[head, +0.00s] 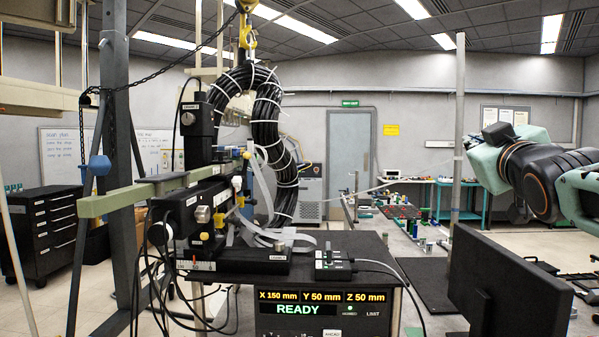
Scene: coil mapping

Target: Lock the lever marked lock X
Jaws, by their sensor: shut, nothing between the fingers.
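The black positioning stage (185,222) stands on a bench at centre left, with a long pale green beam (130,198) reaching to the left. Small yellow parts sit on the stage, one on its front (219,219) and one higher up (240,199). The small white labels are too small to read, so I cannot tell which part is the lever marked lock X or how it stands. My arm (540,180) shows at the right edge, well apart from the stage. My gripper is not in view.
A thick black cable coil (268,118) hangs from a yellow hook behind the stage. A controller display (322,302) reads X 150 mm, Y 50 mm, Z 50 mm, READY. A dark monitor (505,285) stands at front right. Loose cables hang below the stage.

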